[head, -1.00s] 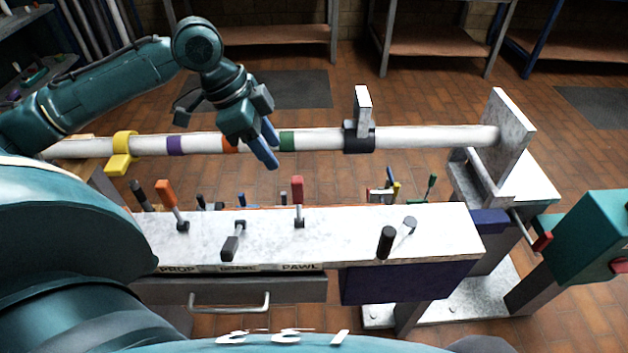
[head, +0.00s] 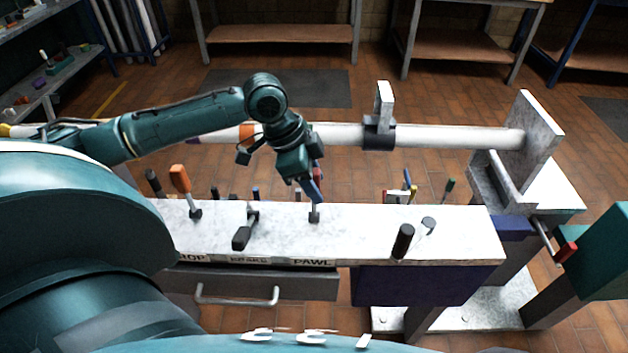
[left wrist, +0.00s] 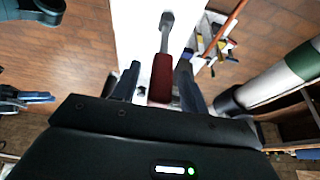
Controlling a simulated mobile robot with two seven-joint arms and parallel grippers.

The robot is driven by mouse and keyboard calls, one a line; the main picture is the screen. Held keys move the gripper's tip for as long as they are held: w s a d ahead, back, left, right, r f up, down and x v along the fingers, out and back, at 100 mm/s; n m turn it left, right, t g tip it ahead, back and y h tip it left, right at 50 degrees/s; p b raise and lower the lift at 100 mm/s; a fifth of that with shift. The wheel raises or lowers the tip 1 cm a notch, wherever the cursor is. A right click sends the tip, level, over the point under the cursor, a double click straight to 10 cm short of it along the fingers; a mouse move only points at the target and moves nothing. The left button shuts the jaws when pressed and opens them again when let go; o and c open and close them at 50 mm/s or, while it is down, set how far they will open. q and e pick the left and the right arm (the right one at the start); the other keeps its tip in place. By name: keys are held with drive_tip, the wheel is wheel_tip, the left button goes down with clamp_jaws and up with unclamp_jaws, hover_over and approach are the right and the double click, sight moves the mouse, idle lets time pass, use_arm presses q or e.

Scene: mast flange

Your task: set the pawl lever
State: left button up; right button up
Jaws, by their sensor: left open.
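The pawl lever stands on the white bench top behind the PAWL label (head: 312,262). Its dark base (head: 314,216) shows in the head view, and its red handle is mostly hidden behind my gripper. My left gripper (head: 314,188) is open at the handle, pointing down over the bench's far side. In the left wrist view the red handle (left wrist: 161,78) lies between the two open fingers (left wrist: 159,62), its grey shaft running up to the base. The handle appears closer to the right finger; contact cannot be told. What looks like my right gripper (left wrist: 35,97) shows small at the left edge there.
An orange-handled lever (head: 180,180) and a black-handled brake lever (head: 243,237) stand left of the pawl lever. A black-gripped crank (head: 402,241) is to the right. A white mast (head: 455,138) with a dark collar (head: 379,134) runs behind the bench.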

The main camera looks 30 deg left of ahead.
use_arm(q)
clamp_jaws()
idle(0.5)
